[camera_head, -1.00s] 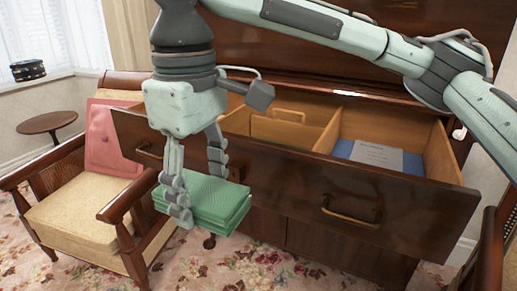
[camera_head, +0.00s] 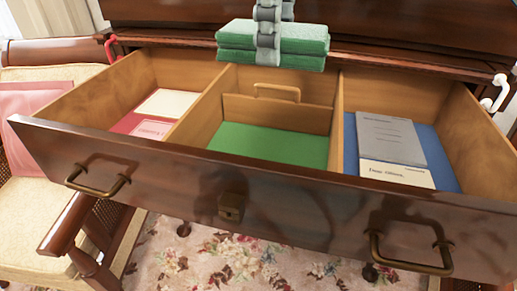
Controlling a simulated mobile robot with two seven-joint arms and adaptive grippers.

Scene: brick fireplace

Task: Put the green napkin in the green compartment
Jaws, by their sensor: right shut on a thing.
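The green napkin (camera_head: 300,42), a folded stack of green cloth, hangs at the top of the view above the back of the open drawer. My right gripper (camera_head: 268,38) is shut on it; only its finger links show, and the rest is cut off by the top edge. The green compartment (camera_head: 270,145) is the middle one of the drawer, with a green floor that looks bare. The napkin appears above and behind it, clear of its floor. My left gripper is out of view.
The left compartment has a red floor with papers (camera_head: 168,103). The right one has a blue floor with a grey booklet (camera_head: 388,138) and a card. A wooden divider with a handle (camera_head: 277,92) stands at the green compartment's back. An armchair (camera_head: 40,218) is at left.

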